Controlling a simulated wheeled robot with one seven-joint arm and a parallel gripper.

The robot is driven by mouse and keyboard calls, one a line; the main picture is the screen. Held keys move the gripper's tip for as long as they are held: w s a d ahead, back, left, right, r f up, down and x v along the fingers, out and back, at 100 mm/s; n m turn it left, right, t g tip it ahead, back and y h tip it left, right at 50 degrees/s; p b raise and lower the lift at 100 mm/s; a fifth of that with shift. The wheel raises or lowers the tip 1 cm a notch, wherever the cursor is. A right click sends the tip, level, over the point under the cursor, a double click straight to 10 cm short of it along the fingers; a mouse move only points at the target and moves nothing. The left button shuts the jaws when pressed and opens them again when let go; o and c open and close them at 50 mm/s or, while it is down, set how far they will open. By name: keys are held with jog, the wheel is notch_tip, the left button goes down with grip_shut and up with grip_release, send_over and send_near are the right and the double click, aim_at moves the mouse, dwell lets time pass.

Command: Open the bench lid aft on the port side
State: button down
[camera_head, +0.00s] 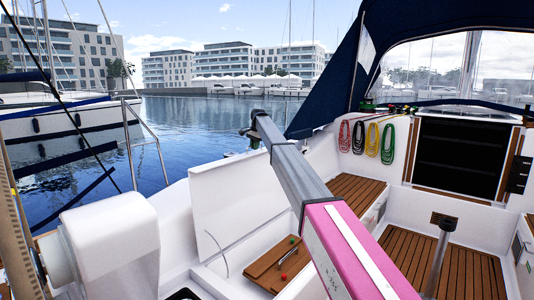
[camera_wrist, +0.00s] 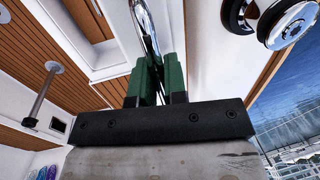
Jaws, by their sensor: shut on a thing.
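In the head view a white panel (camera_head: 238,205), which looks like a bench lid, stands steeply raised beside the cockpit's left side. A wooden board (camera_head: 270,268) with a red and a green knob lies beside its foot. In the wrist view my gripper (camera_wrist: 158,85) has two green fingers, close together around a shiny, curved metal piece (camera_wrist: 148,28). I cannot tell what this piece belongs to.
A pink and grey beam (camera_head: 295,165) crosses the head view in front of the cockpit. A metal post (camera_head: 440,255) rises from the slatted floor (camera_head: 470,263). Coloured rope coils (camera_head: 365,138) hang beside the dark companionway (camera_head: 455,155). A chrome-topped winch (camera_wrist: 292,25) is near my gripper.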

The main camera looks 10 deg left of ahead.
jog(key=w+a, duration=0.1)
jog(key=a, duration=0.1)
jog(key=w+a, duration=0.1)
jog(key=a, duration=0.1)
jog(key=shift+w+f, duration=0.1)
jog(key=shift+w, duration=0.2)
jog(key=c, duration=1.2)
grip_release()
notch_tip(320, 180, up, 11)
jog(key=s+d, duration=0.1)
jog(key=shift+d+f, duration=0.2)
jog(key=shift+d, duration=0.1)
